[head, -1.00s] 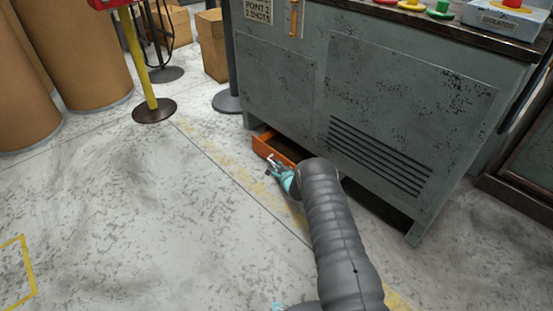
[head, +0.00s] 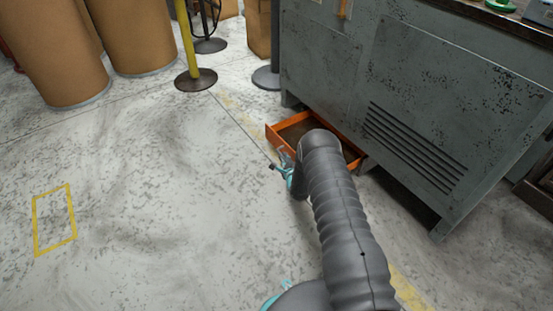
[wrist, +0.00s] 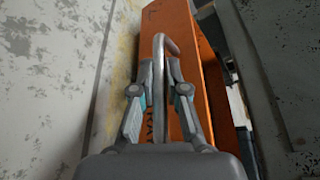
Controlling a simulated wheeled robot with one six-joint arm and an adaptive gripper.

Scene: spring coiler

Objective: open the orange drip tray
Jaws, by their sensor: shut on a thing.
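The orange drip tray (head: 276,139) sticks out from under the grey machine cabinet, part-way open, with its dark inside showing in the head view. Its orange front (wrist: 183,35) fills the middle of the wrist view, with partly hidden lettering on it. A grey metal bar handle (wrist: 160,62) stands out from that front. My gripper (wrist: 160,92) is shut on the handle, one finger on each side of it. In the head view my gripper (head: 283,170) is at the tray's front, and my arm hides part of the tray.
The grey cabinet (head: 340,75) with a louvred vent stands above the tray. A yellow post on a round base (head: 196,79) and brown drums (head: 60,60) stand at the back left. The speckled floor (head: 150,170) left of the tray is clear, with a yellow outlined rectangle (head: 36,225).

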